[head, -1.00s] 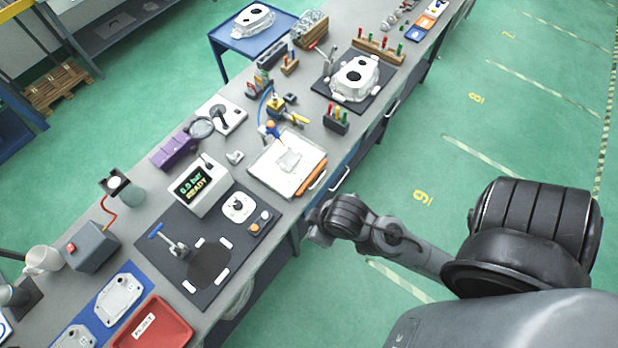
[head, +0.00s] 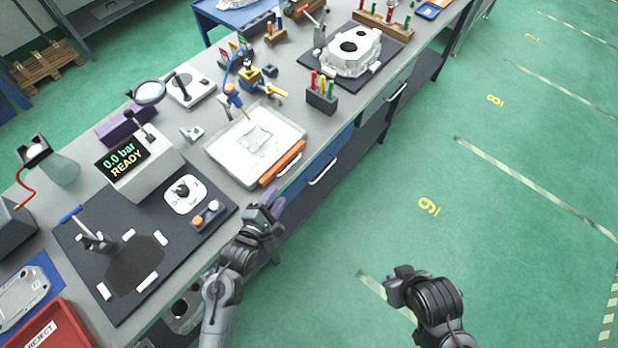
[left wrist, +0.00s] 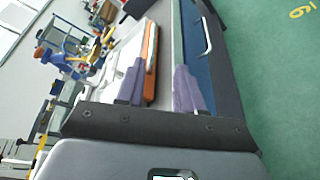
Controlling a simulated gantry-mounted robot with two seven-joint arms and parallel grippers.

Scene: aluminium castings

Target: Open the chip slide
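A flat white tray (head: 225,158) with a clear-looking top and an orange handle bar (head: 283,164) along its front edge lies on the bench; I take this to be the chip slide. A pale flat piece shows in its middle. My left gripper (head: 273,199), with purple fingers, is just in front of the bench edge, below and left of the orange bar and apart from it. In the left wrist view its fingers (left wrist: 159,82) are spread and empty, with the orange bar (left wrist: 151,50) beyond them. My right gripper (head: 398,287) is over the floor, its fingers unclear.
A blue drawer (head: 318,165) with a pale handle sits under the bench. A tool block (head: 321,102) and a casting (head: 350,55) stand farther back. Floor on the right is clear.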

